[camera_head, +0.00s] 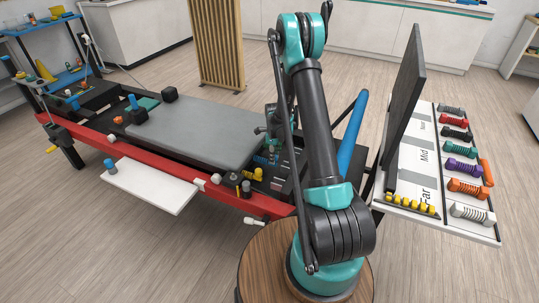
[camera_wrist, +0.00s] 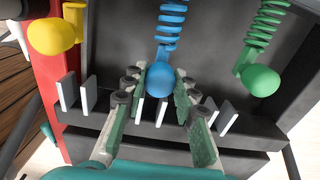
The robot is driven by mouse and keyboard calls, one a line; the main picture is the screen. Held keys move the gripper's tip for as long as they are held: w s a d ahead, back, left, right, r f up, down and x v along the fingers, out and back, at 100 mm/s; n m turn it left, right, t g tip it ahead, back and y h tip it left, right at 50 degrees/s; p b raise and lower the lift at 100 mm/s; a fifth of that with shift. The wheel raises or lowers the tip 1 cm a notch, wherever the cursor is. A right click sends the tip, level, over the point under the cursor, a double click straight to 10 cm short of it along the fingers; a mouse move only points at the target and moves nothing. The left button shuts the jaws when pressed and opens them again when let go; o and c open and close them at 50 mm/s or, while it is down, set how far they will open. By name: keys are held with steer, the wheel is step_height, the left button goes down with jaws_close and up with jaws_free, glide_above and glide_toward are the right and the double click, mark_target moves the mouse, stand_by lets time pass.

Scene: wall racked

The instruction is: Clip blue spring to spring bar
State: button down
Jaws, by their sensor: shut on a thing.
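The blue spring (camera_wrist: 171,25) runs down from the top middle of the wrist view and ends in a round blue knob (camera_wrist: 181,84). My gripper (camera_wrist: 162,76) is shut on the blue spring at its knob end. The spring bar (camera_wrist: 118,103) appears to be the dark cross ledge with pairs of upright white tabs. The blue knob appears above the middle pair (camera_wrist: 151,111), and I cannot tell whether it touches them. In the head view blue coils (camera_head: 261,160) show beside my arm, which hides much of that end.
The red rail (camera_head: 130,155) and grey carriage (camera_head: 205,135) lie left. A white rack (camera_head: 405,160) with several coloured springs stands right.

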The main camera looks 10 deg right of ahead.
steer(key=shift+s+d, duration=0.55)
steer(key=shift+d, duration=0.3)
steer(key=shift+s+d, duration=0.55)
steer(key=shift+d, duration=0.3)
steer(key=c, duration=1.1)
jaws_free()
step_height(320, 180, up, 19)
